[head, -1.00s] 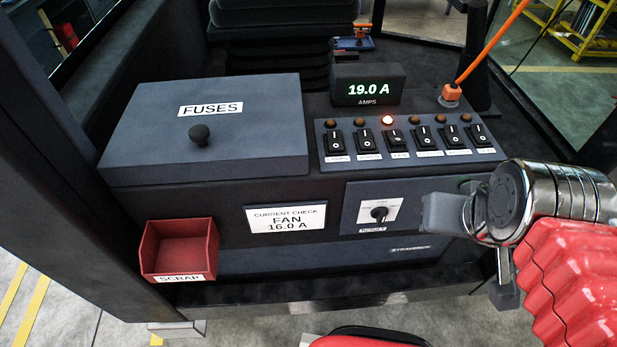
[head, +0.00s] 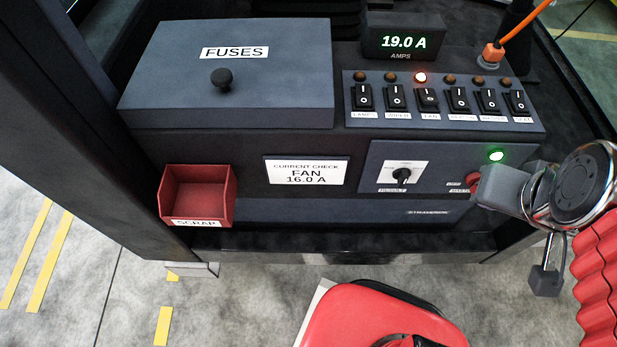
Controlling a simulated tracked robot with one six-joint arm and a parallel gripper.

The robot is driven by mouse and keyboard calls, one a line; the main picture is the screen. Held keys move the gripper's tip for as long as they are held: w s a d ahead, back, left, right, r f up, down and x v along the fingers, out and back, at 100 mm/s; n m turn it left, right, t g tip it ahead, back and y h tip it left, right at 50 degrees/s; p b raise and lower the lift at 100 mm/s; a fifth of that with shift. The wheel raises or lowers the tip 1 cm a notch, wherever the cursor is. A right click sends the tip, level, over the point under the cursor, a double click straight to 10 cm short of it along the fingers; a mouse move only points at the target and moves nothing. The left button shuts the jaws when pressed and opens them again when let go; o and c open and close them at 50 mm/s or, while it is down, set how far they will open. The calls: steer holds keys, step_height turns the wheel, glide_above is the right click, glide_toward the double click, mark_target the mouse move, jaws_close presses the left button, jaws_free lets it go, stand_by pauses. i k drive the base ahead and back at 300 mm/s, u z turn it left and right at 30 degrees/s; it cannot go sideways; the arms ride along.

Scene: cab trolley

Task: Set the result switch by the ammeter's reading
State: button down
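The ammeter (head: 403,42) reads 19.0 A in green digits. The current check card (head: 307,171) says FAN 16.0 A. The result switch (head: 403,177) is a black rotary knob on a white plate; its small position labels are too small to read, and its exact setting is unclear. The FAN rocker (head: 428,99) has a lit red-orange lamp (head: 420,77) above it. My gripper (head: 488,187) is to the right of the result switch, apart from it, in front of the panel's right end by a red button (head: 473,184). The finger gap is not visible.
A green lamp (head: 495,155) glows above my gripper. The fuses box (head: 150,85) with a black knob is at the upper left. A red scrap bin (head: 198,193) hangs at the lower left. An orange cable (head: 518,24) rises at the upper right. A red seat (head: 375,318) is below.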

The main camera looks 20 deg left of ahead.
mark_target(402, 175)
steer(key=k, duration=1.5)
steer(key=u, duration=0.75)
steer(key=i, duration=1)
